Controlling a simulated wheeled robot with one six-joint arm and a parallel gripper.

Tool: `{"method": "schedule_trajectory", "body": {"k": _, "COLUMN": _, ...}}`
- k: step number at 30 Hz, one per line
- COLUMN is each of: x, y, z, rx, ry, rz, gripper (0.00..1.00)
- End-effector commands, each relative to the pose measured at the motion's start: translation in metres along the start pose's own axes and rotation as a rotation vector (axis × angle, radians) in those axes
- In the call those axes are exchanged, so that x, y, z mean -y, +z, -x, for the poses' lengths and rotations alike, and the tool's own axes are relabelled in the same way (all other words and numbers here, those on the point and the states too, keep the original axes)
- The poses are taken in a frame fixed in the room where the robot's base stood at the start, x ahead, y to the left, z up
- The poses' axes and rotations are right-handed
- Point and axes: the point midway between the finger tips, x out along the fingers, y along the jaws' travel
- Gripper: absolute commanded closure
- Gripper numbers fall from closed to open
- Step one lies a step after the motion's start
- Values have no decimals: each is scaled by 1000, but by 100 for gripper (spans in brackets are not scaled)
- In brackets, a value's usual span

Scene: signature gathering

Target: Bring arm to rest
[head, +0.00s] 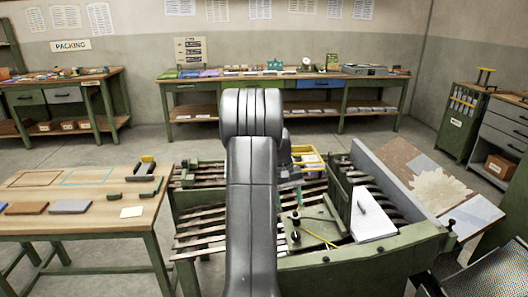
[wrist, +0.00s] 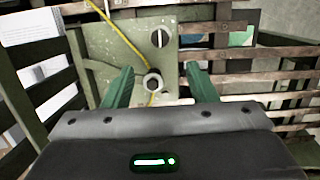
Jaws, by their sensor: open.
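My arm rises through the middle of the head view and hides part of the slatted bench behind it. My gripper (wrist: 161,86) shows in the wrist view with its two green fingers spread apart and nothing between them. It is over a green plate (wrist: 110,45) with a round knob (wrist: 152,83) and a slotted knob above it. In the head view the gripper is mostly hidden behind the arm. The same green plate (head: 312,262) lies on the slatted bench (head: 195,212).
A yellow cord (head: 318,240) crosses the plate. A white paper stack (head: 374,224) with a dark object on it lies to the right, beside a tall grey side board (head: 395,180). A yellow tray (head: 309,158) stands behind. A wooden table (head: 100,222) is at left. Open floor lies beyond.

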Motion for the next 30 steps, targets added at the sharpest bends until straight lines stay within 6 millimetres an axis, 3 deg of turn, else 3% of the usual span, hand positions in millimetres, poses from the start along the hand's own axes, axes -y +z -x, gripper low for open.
{"method": "schedule_trajectory", "body": {"k": 16, "x": 0, "y": 1, "z": -103, "rx": 5, "ry": -1, "rz": 0, "gripper": 48}}
{"method": "schedule_trajectory", "body": {"k": 22, "x": 0, "y": 0, "z": -121, "rx": 1, "ry": -1, "rz": -1, "gripper": 48}}
{"method": "schedule_trajectory", "body": {"k": 30, "x": 0, "y": 1, "z": -125, "rx": 1, "ry": -1, "rz": -5, "gripper": 48}}
